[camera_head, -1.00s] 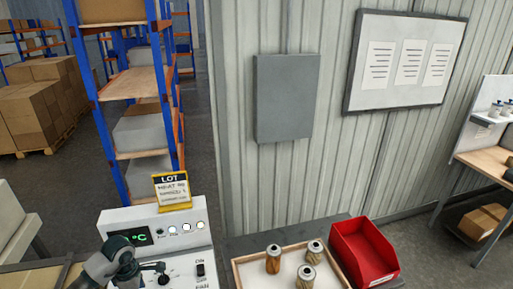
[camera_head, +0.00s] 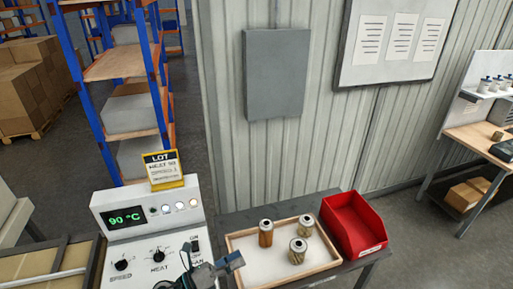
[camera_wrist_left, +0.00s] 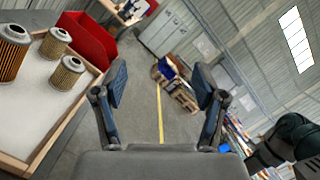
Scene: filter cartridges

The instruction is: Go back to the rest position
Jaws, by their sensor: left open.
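My left gripper (camera_head: 214,270) is at the bottom of the head view, in front of the control box and left of the wooden tray. In the left wrist view my left gripper (camera_wrist_left: 160,88) has its two fingers wide apart with nothing between them. Three filter cartridges stand upright in the tray (camera_head: 240,278): an orange-brown one (camera_head: 265,234), a tan one at the back (camera_head: 305,226) and a tan one in front (camera_head: 297,252). My right gripper does not show in either view.
The control box (camera_head: 120,215) shows 90 °C and carries a yellow LOT sign (camera_head: 162,170). A red bin (camera_head: 352,225) stands right of the tray. A grey wall panel (camera_head: 276,75) is behind. The left wrist view shows open floor (camera_wrist_left: 150,125) beyond the fingers.

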